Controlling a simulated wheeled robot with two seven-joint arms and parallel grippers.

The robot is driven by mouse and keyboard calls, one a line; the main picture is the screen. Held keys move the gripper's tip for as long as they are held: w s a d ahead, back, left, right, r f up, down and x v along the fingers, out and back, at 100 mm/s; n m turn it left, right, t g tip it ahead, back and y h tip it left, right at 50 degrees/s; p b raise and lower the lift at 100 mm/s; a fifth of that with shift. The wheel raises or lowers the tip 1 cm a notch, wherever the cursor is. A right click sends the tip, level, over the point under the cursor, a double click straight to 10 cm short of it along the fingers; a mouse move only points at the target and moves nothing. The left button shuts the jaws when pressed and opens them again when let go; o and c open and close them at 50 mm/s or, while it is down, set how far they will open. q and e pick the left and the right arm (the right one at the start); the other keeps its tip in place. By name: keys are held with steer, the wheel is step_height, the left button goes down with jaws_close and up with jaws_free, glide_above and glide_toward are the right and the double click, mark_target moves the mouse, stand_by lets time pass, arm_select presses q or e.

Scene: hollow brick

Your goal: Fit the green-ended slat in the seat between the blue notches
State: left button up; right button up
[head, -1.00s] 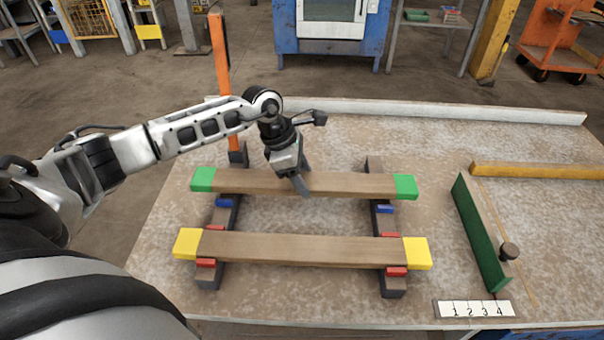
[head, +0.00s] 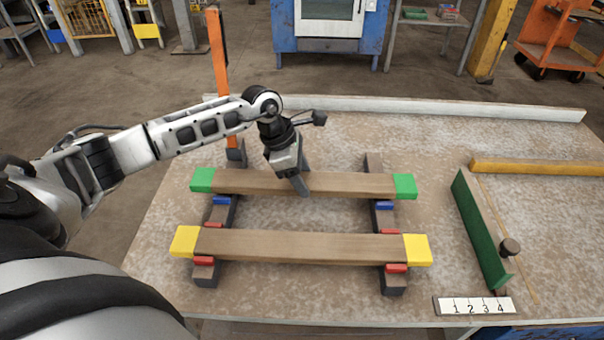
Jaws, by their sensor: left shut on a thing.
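The green-ended slat (head: 350,185) is a brown bar with green ends, lying crosswise over the far part of two dark rails. My left gripper (head: 301,183) is shut on it near its middle, from above. Blue notches show on the left rail (head: 222,200) and the right rail (head: 385,205), just on the near side of the slat. Whether the slat touches the rails is hard to tell. A yellow-ended slat (head: 310,246) lies across the near part of the rails at the red notches (head: 396,268). My right gripper is not in view.
An orange post (head: 217,60) stands behind the left rail. A green bar (head: 480,230) with a dark knob (head: 510,247) lies at the right, near a number plate (head: 476,306). A yellow bar (head: 540,167) and white back ledge (head: 430,106) edge the table.

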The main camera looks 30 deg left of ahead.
arm_select(q)
steer(key=shift+f+b, duration=0.75)
steer(key=shift+f, duration=0.15)
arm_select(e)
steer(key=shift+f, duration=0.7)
arm_select(q)
steer(key=o, duration=1.3)
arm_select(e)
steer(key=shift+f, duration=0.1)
arm_select(q)
steer(key=p+v, duration=0.1)
steer(key=v, duration=1.5)
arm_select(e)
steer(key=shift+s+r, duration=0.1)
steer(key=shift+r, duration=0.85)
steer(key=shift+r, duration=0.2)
